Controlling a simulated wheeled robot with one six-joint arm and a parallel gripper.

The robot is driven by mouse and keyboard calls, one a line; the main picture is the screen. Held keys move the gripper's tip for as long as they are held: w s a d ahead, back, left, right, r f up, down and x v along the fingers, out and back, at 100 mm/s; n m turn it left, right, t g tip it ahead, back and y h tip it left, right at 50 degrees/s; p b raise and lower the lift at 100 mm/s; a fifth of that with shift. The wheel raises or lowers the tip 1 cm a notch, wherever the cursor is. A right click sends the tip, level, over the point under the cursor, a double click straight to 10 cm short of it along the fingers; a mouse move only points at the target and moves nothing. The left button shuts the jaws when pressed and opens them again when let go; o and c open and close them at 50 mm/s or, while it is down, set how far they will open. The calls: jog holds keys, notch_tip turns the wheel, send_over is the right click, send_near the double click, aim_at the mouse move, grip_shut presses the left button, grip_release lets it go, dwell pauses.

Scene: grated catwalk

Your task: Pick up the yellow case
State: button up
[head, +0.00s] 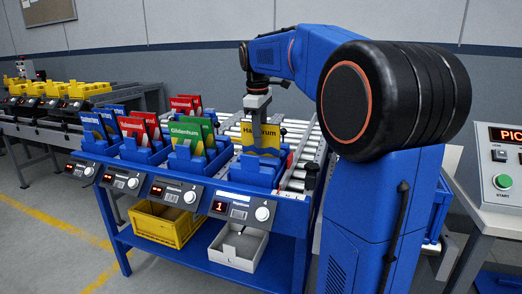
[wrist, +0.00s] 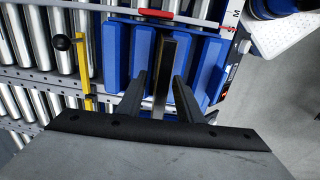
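The yellow case (head: 261,136) stands upright in the rightmost blue slotted holder (head: 250,172), its lower part hidden by the holder. In the wrist view I see the case edge-on as a thin dark and tan strip (wrist: 175,48). My gripper (head: 256,122) is above this holder, pointing down, and its lower end covers part of the case's face. In the wrist view my gripper (wrist: 160,82) has its two fingers apart, one on each side of the case's edge. A gap shows on the left side; contact on the right is unclear.
Green cases (head: 190,131), red cases (head: 140,126) and blue cases (head: 94,125) stand in holders to the left. A roller conveyor (head: 298,130) runs behind. A yellow bin (head: 165,224) and a white bin (head: 238,246) sit on the shelf below.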

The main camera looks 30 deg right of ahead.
jog(key=shift+w+d+f, duration=0.15)
jog(key=shift+f, duration=1.6)
grip_shut()
